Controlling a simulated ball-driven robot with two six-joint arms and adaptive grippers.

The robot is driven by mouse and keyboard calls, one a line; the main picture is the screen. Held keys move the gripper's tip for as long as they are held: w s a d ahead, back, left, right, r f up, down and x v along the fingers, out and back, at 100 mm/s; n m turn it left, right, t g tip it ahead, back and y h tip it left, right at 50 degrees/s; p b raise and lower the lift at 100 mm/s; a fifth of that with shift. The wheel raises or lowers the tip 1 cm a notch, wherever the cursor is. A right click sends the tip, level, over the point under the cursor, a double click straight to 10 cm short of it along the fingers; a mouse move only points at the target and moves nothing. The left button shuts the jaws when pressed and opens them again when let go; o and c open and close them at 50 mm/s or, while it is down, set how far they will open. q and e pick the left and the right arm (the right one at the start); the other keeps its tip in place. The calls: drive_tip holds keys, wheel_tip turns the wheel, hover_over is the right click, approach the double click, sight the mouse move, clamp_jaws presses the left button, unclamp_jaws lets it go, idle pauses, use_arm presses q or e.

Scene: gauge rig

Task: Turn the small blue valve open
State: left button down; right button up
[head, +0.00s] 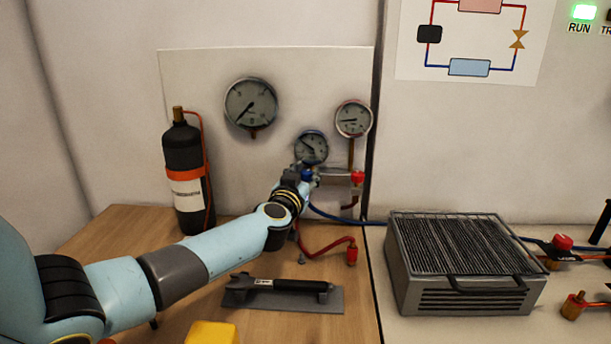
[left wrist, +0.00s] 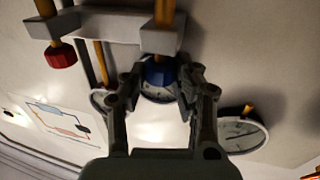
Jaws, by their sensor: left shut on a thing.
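The small blue valve (head: 307,175) sits on the manifold below the middle, blue-rimmed gauge (head: 311,147), mostly hidden in the head view by my left gripper (head: 303,180). In the left wrist view the blue valve knob (left wrist: 157,73) lies between the two fingers of my left gripper (left wrist: 160,77), which is shut on it. The dial of the blue-rimmed gauge (left wrist: 158,97) shows partly behind the knob. My right gripper is in neither view.
A red valve (head: 358,178) sits close to the right of the blue one. A dark bottle (head: 184,187) stands left. A red hose (head: 322,246), a trowel-like tool (head: 284,292) and a yellow block (head: 212,333) lie on the bench. A finned metal box (head: 455,262) stands right.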

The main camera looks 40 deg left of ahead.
use_arm(q)
drive_tip(key=n+g+y+p, duration=0.1)
drive_tip(key=n+y+p, duration=0.1)
drive_tip(key=p, duration=0.1)
drive_tip(key=n+g+y+p, duration=0.1)
drive_tip(key=shift+w+d+r+g+y, duration=0.2)
drive_tip(key=shift+r+g+y, duration=0.1)
drive_tip(key=shift+y, duration=0.1)
drive_tip(key=shift+f+n+g+y+p, duration=0.35)
drive_tip(key=shift+n+g+y+p, duration=0.1)
drive_tip(key=shift+n+g+y, duration=0.4)
drive_tip(key=shift+s, duration=0.1)
drive_tip(key=c, duration=1)
unclamp_jaws()
drive_tip(key=shift+s+d, duration=0.1)
drive_tip(key=shift+d, duration=0.05)
drive_tip(key=v, duration=1.1)
drive_tip(key=shift+s+d, duration=0.2)
